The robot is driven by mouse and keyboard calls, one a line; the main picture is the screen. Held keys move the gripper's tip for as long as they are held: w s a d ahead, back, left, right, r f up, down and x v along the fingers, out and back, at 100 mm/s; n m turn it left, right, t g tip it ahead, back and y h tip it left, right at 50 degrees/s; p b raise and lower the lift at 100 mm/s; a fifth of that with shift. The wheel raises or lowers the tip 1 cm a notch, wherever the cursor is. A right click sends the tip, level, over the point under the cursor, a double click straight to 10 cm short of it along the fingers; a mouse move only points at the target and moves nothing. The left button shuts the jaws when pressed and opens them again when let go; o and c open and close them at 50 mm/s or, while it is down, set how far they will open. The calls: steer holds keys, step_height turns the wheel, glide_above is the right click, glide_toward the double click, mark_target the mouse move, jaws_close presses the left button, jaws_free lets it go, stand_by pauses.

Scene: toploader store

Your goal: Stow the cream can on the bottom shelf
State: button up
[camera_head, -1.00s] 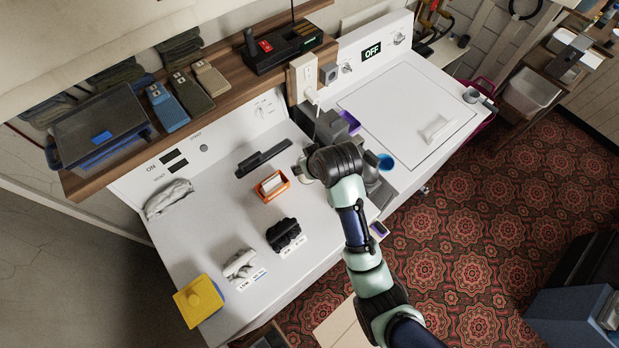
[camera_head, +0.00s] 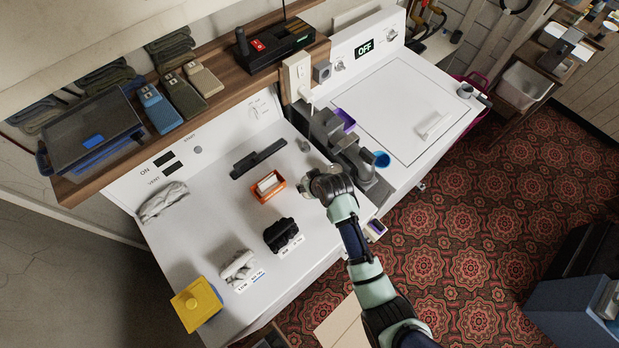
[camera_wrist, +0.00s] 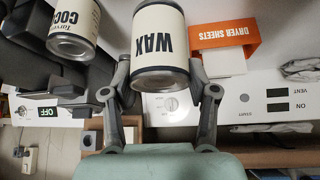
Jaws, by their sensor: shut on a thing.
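A can with a cream label reading WAX (camera_wrist: 158,40) is between the two fingers of my gripper (camera_wrist: 160,72) in the wrist view. The fingers are shut on its sides, and the label appears upside down. In the head view my gripper (camera_head: 325,185) is over the white machine top (camera_head: 215,205), right of the orange dryer sheets box (camera_head: 268,187). The wrist and gripper hide most of the can there. A second cream-labelled can, partly readable as COCO (camera_wrist: 74,25), shows left of the held can in the wrist view. I cannot tell which shelf is the bottom shelf.
A grey stepped fixture (camera_head: 350,155) with a blue cup (camera_head: 382,159) stands close right of my gripper. Black cloth (camera_head: 282,235), white cloth (camera_head: 238,267) and a yellow box (camera_head: 196,303) lie front left. A brown wall shelf (camera_head: 215,105) runs behind. The right machine lid (camera_head: 405,105) is mostly clear.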

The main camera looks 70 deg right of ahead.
steer(key=shift+f, duration=2.6)
steer(key=shift+f, duration=0.2)
steer(key=o, duration=1.3)
steer(key=shift+b, duration=0.3)
steer(key=v, duration=0.7)
steer(key=shift+r, duration=0.45)
